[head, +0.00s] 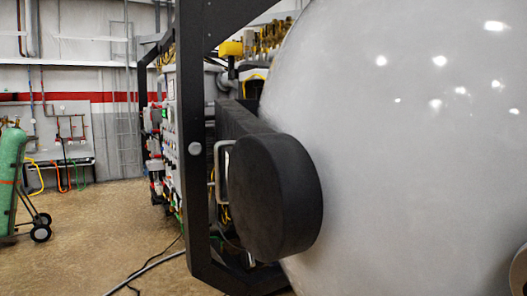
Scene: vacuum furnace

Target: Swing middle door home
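A large glossy pale grey domed surface (410,130) fills the right half of the head view, very close to me. It may be the middle door, but its rim and any gap to the chamber are out of view, so I cannot tell how far open it is. A thick dark round drum (275,195) stands against its left side, at the end of a dark beam (240,125). A pale grey bent handle-like bar (217,172) shows just left of the drum. Neither of my grippers is in view.
A black frame post (192,150) with a foot stands left of the drum. Behind it is a panel of equipment (165,160). A green gas cylinder (12,180) on a wheeled cart is at far left. A hose (150,268) crosses the otherwise clear floor (95,235).

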